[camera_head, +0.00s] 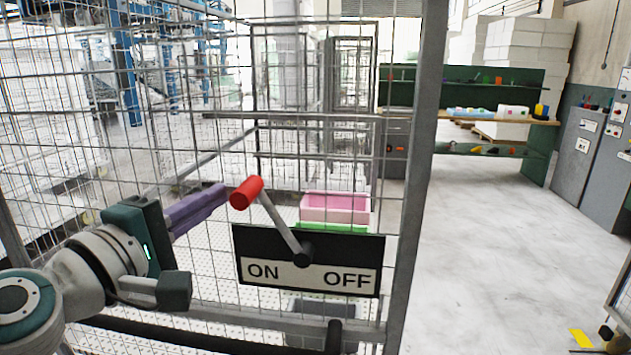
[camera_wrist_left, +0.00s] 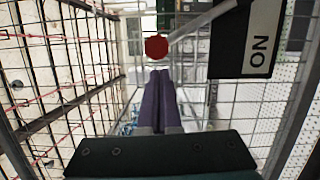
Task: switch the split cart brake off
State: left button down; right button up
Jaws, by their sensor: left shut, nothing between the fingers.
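The brake lever (camera_head: 279,222) has a grey arm and a red knob (camera_head: 246,192). It pivots on a black and white plate (camera_head: 308,262) marked ON at the left and OFF at the right. The lever tilts up and left, toward the ON side. My left gripper (camera_head: 222,188), with purple fingers, is shut and empty just left of the red knob. In the left wrist view the fingertips (camera_wrist_left: 159,74) point at the red knob (camera_wrist_left: 156,47), with a small gap in the picture. My right gripper is not in view.
The plate is fixed to a wire mesh cart with a grey post (camera_head: 424,150) at its right. A pink bin (camera_head: 335,208) shows behind the mesh. A green workbench (camera_head: 460,90) stands at the back right.

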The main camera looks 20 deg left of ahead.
pick_arm(q)
jog(key=shift+d, duration=0.35)
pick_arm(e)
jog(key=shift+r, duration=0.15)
